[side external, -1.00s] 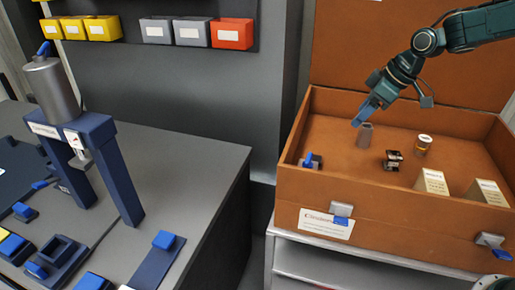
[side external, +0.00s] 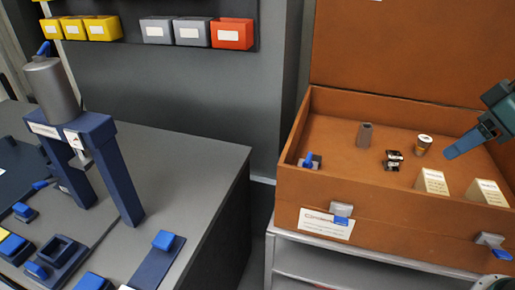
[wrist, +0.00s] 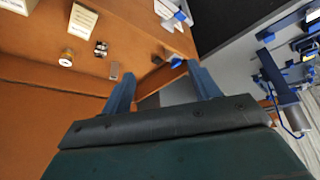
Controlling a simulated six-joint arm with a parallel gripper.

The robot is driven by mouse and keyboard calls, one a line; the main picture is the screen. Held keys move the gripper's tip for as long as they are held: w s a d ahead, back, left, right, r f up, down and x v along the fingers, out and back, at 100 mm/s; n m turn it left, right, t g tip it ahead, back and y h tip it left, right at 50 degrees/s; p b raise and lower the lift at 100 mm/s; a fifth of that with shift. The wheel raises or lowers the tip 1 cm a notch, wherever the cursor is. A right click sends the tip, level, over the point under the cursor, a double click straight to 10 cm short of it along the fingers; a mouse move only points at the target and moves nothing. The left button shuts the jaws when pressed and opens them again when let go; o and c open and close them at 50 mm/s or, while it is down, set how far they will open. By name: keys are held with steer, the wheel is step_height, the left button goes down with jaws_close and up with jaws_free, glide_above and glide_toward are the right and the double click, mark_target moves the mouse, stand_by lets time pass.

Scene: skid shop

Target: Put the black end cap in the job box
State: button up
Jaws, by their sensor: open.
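The job box appears to be the large open orange-brown box (side external: 400,206) on the right, with its lid up. Inside stands a small dark grey-brown hollow piece (side external: 365,135), possibly the end cap; it also shows in the wrist view (wrist: 114,70). A black and silver part (side external: 393,160) lies in front of it; I cannot tell for sure which is the black end cap. My gripper (side external: 451,152) is over the right part of the box, away from the grey-brown piece. In the wrist view my gripper (wrist: 162,88) has its fingers spread with nothing between them.
The box also holds a gold and white cylinder (side external: 424,145), cream blocks (side external: 432,182) and a blue-handled part (side external: 311,161). A bench with a blue press (side external: 88,130) stands left. Yellow, grey and red bins (side external: 232,33) hang behind.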

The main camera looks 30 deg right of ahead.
steer(key=shift+m, duration=0.7)
steer(key=s, duration=0.2)
steer(key=s+f, duration=0.1)
steer(key=s, duration=0.2)
steer(key=shift+d+f, duration=0.1)
steer(key=shift+d, duration=0.1)
steer(key=shift+o, duration=0.2)
